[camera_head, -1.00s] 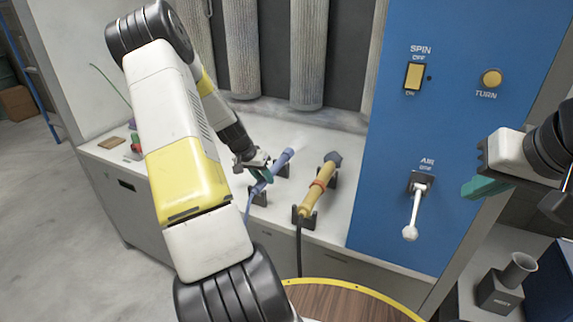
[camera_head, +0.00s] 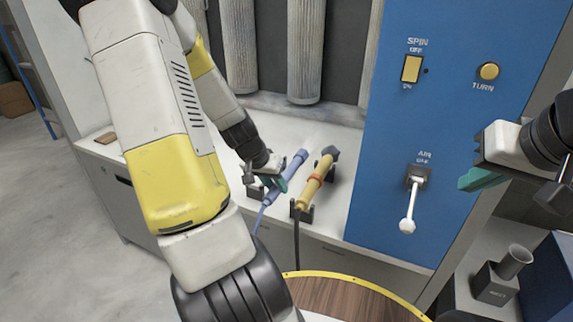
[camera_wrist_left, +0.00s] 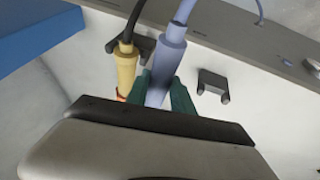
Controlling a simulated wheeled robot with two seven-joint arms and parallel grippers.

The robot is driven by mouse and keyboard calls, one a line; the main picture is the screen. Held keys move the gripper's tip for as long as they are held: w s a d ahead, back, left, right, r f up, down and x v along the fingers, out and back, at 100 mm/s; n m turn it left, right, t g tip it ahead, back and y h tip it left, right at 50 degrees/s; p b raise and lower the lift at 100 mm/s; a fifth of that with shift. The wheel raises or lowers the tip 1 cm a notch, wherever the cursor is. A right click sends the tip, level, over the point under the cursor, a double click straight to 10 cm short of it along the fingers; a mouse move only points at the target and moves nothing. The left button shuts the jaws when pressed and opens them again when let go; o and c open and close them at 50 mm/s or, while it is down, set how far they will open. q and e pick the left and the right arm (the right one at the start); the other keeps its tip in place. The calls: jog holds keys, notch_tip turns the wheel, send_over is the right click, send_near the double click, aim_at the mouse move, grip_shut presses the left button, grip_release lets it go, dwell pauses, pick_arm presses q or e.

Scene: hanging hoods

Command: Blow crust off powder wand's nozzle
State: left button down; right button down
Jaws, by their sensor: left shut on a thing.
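My left gripper (camera_head: 275,183) is shut on a blue wand (camera_head: 298,160) and holds it just left of the yellow powder wand (camera_head: 315,185). The powder wand rests in dark holders on the white counter, its dark nozzle (camera_head: 331,152) pointing away from me. The blue wand's tip points the same way, and a faint whitish streak shows beyond it. Crust on the nozzle is too small to tell. The left wrist view shows the blue wand (camera_wrist_left: 172,45) between the teal fingers, beside the yellow wand (camera_wrist_left: 126,65). My right gripper (camera_head: 482,176) is before the blue panel, apart from it.
An empty dark holder (camera_wrist_left: 212,85) stands on the counter. The blue panel (camera_head: 385,100) carries a SPIN switch (camera_head: 411,69), a TURN button (camera_head: 489,71) and a white AIR lever (camera_head: 409,212) pointing down. Ribbed filters (camera_head: 303,50) hang behind. A round wooden top (camera_head: 340,300) is in front.

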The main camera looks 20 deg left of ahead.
pick_arm(q)
jog(key=shift+s+d, duration=0.35)
jog(key=shift+s, duration=0.05)
jog(key=shift+s+d+r, duration=0.2)
jog(key=shift+s+r, duration=0.05)
jog(key=shift+r, duration=2.35)
jog(key=shift+w+d, duration=0.1)
